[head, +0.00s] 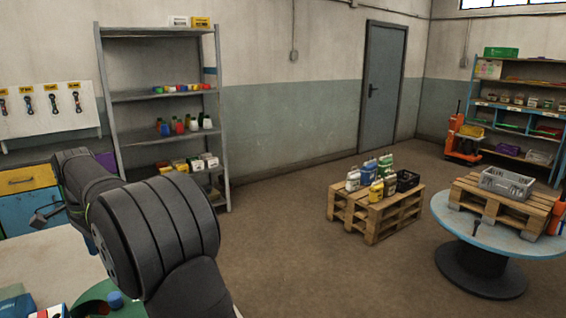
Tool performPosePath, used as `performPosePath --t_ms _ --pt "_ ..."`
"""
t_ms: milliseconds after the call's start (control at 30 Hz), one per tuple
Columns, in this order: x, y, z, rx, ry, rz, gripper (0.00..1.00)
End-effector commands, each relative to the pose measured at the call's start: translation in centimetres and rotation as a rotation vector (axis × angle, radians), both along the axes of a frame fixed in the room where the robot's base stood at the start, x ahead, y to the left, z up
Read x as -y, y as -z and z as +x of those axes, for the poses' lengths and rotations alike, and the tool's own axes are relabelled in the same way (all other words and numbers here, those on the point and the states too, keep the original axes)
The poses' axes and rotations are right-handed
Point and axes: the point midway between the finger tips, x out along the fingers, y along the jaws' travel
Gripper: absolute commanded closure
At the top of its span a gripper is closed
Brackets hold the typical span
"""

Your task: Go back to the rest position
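My dark grey arm fills the lower left of the head view, with a large ribbed joint in front. What looks like the end of my gripper (48,214) shows as a small grey piece at the far left, beside the arm, in front of the blue drawers. The rest of the gripper is hidden behind my arm links. I cannot tell whether its fingers are open or shut, or whether anything is between them. No sack can be made out in this view.
A pale worktop (55,262) lies below my arm, with green and blue items at its near edge. Drawers (28,212) and a grey shelf (104,90) stand behind. A pallet stack (376,215) with bottles and a round blue table (450,218) stand right. The middle floor is clear.

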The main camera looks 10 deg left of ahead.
Motion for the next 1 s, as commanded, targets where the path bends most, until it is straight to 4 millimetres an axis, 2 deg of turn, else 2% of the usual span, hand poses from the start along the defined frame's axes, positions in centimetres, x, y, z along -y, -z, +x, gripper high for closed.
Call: performPosePath --t_ms 33,200,300,1000 --pt "-0.1 -1.2 0.0 0.003 0.000 0.004 0.48" --pt "0.0 -4.5 0.0 0.002 0.000 0.002 0.48" --pt "0.1 -1.6 0.0 -0.003 0.000 -0.004 0.48" --pt "0.0 12.6 0.0 -0.002 0.000 -0.003 0.48"
